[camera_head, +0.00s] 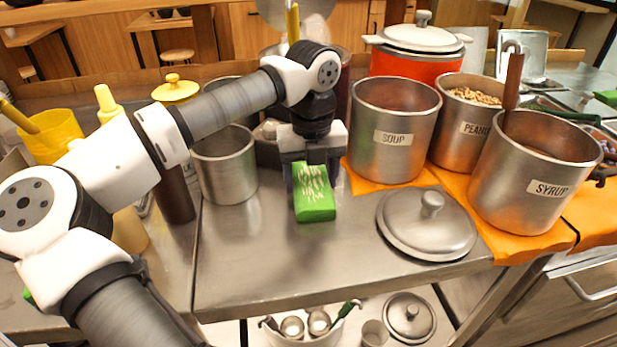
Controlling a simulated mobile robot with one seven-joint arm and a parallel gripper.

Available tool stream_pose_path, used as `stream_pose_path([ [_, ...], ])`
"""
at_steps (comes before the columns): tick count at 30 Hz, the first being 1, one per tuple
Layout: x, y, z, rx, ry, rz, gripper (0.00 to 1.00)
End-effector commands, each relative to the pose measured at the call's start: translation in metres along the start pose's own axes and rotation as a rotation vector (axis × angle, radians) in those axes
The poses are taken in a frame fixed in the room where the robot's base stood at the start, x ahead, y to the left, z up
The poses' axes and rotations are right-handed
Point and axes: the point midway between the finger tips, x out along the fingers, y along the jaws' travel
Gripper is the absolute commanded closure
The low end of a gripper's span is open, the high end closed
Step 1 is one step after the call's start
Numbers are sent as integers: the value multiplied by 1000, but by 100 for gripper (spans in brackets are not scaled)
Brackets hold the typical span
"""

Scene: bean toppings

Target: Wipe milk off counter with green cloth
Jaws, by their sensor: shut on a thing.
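A green block-like thing (314,203) with white marks on its top, which looks like the green cloth, is at the counter's middle. My gripper (314,172) points down and is shut on it. The cloth is low over the steel counter (285,262); I cannot tell whether it touches the surface. The gripper hides the cloth's back end. I cannot make out any milk on the counter; the white marks are on the cloth.
A metal lid (427,224) lies right of the cloth. The soup pot (393,160), peanut pot (462,145) and syrup pot (530,195) stand on orange cloths (520,245) at right. An empty steel pot (224,175) stands left. The counter's front middle is clear.

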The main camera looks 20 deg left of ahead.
Motion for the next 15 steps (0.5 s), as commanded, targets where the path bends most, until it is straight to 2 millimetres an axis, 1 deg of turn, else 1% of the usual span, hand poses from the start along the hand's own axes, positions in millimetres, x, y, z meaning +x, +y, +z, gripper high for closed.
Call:
stream_pose_path([
  [9, 2, -26, -1, 8, -1, -3, 65],
  [15, 1, -36, -2, 9, 1, -5, 65],
])
